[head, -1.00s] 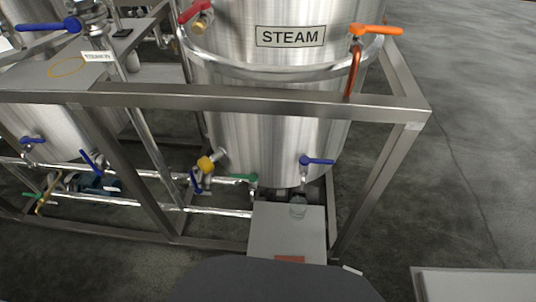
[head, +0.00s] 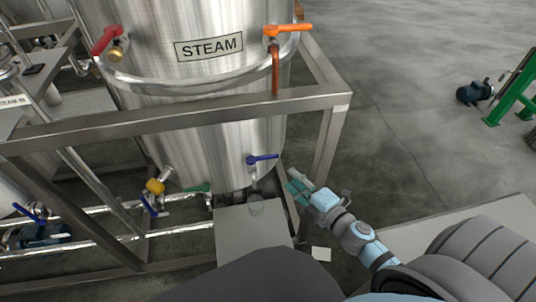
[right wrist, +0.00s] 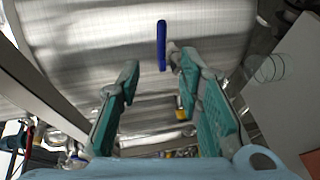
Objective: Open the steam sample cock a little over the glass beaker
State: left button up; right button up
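The cock with the blue lever (head: 262,159) sits low on the front of the steel tank marked STEAM (head: 190,80). Its lever points right in the head view. The glass beaker (head: 256,206) stands below it on a grey stand (head: 230,240). My right gripper (head: 292,182) is open and empty, just right of and below the lever, apart from it. In the right wrist view the blue lever (right wrist: 161,45) lies ahead of the parted teal fingers (right wrist: 158,78), and the beaker (right wrist: 262,68) shows at the right. My left gripper is not in view.
A steel frame rail (head: 180,118) crosses in front of the tank, with a post (head: 325,150) near my right gripper. A red lever (head: 104,40), an orange lever (head: 288,29), a yellow handle (head: 155,186) and a green lever (head: 195,188) are nearby.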

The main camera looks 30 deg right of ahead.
jog(key=p, duration=0.1)
send_near(270, 158)
jog(key=w, duration=0.2)
jog(key=x, duration=0.4)
jog(key=b+x, duration=0.1)
jog(key=x, duration=0.4)
jog(key=shift+a+f, duration=0.15)
jog(key=shift+f, duration=0.1)
jog(key=shift+s, duration=0.1)
jog(key=shift+c, duration=0.4)
grip_shut()
